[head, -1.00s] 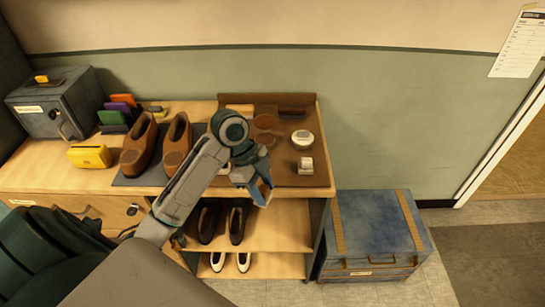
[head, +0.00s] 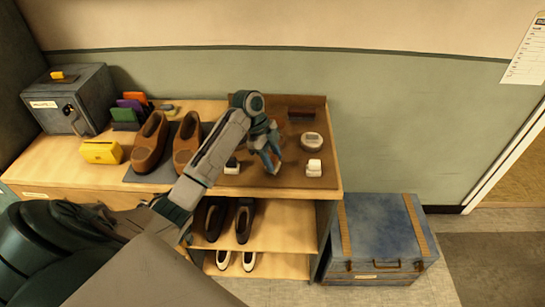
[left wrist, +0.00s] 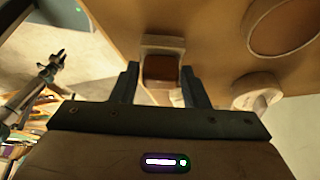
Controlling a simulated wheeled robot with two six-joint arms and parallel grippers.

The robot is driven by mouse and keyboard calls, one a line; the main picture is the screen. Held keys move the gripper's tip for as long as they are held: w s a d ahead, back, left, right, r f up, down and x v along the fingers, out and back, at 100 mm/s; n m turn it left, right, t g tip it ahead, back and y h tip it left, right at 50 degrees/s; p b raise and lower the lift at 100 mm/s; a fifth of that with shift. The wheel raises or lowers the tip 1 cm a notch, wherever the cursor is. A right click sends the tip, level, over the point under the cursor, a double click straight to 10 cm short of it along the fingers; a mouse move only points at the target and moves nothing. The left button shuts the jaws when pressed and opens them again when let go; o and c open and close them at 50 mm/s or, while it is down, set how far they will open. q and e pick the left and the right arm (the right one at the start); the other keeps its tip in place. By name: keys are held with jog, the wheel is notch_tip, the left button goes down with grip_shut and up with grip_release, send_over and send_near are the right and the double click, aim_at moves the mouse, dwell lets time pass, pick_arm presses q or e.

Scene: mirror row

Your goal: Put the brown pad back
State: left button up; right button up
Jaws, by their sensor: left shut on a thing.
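In the left wrist view my left gripper (left wrist: 161,88) is shut on a small brown pad (left wrist: 161,68), which sits between the two fingers. A pale block-like shape (left wrist: 163,41) lies just beyond the pad; I cannot tell whether they touch. In the head view my left gripper (head: 270,158) is over the brown mat (head: 285,181) at the right end of the bench. The pad is not clear there, as the gripper covers that spot.
On the mat are a dark red-brown block (head: 302,114), a round pale-topped tin (head: 312,142), a white block (head: 314,167) and a small white-and-dark piece (head: 232,166). Brown shoes (head: 150,143) stand left of my arm. A blue trunk (head: 381,232) stands on the floor at right.

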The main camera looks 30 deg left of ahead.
pick_arm(q)
jog(key=shift+f, duration=0.45)
pick_arm(e)
jog(key=shift+r, duration=0.3)
pick_arm(q)
jog(key=shift+f, duration=0.15)
jog(key=o, duration=1)
jog(key=shift+c, duration=0.2)
pick_arm(e)
jog(key=shift+w+d, duration=0.2)
jog(key=shift+d, duration=0.05)
pick_arm(q)
jog(key=v, duration=1.2)
jog(key=shift+p, duration=0.3)
pick_arm(e)
jog(key=shift+a+r, duration=0.2)
jog(key=shift+r, duration=0.15)
